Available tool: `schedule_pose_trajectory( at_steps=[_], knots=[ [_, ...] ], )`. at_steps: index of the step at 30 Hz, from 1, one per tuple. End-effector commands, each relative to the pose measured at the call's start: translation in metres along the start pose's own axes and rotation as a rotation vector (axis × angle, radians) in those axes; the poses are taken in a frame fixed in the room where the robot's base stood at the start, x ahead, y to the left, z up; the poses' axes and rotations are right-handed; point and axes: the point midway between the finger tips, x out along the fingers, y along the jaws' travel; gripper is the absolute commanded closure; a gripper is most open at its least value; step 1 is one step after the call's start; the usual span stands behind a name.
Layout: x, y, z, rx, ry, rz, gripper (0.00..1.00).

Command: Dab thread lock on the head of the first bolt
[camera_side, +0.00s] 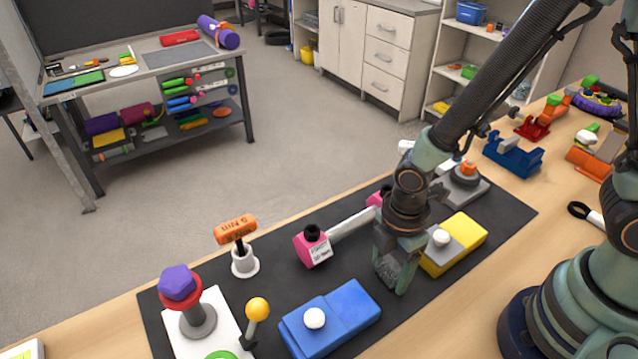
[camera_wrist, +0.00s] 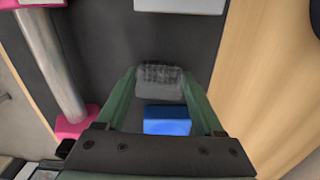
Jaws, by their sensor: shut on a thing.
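My gripper (camera_side: 393,280) points down over the black mat, shut on a small grey speckled block. In the wrist view the grey block (camera_wrist: 160,82) sits between my fingertips (camera_wrist: 160,84). I cannot tell whether it touches the mat. A purple hex-headed piece with a red collar (camera_side: 179,284) stands upright on a grey post at the mat's left end, well apart from my gripper. An orange-topped piece (camera_side: 468,168) stands on a grey base behind my arm. I cannot tell which is the first bolt, and no thread lock container is clearly identifiable.
A pink-ended white bar (camera_side: 350,226) lies behind my gripper. A blue block (camera_side: 333,320) with a white knob is to its left, a yellow block (camera_side: 458,241) to its right. An orange-handled tool (camera_side: 236,230) and a yellow-balled lever (camera_side: 257,310) stand at left.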

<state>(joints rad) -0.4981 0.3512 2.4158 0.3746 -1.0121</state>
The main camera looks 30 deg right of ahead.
Motion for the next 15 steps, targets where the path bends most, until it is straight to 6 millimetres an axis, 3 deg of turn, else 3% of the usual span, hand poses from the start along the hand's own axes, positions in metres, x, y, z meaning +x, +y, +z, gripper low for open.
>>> schedule_pose_trajectory(
  at_steps=[2, 3, 15],
  knots=[
    [0.000, 0.000, 0.000, 0.000, 0.000, 0.000, 0.86],
    [0.000, 0.000, 0.000, 0.000, 0.000, 0.000, 0.95],
    [-0.030, 0.001, -0.001, 0.000, 0.002, 0.004, 0.95]
  ],
)
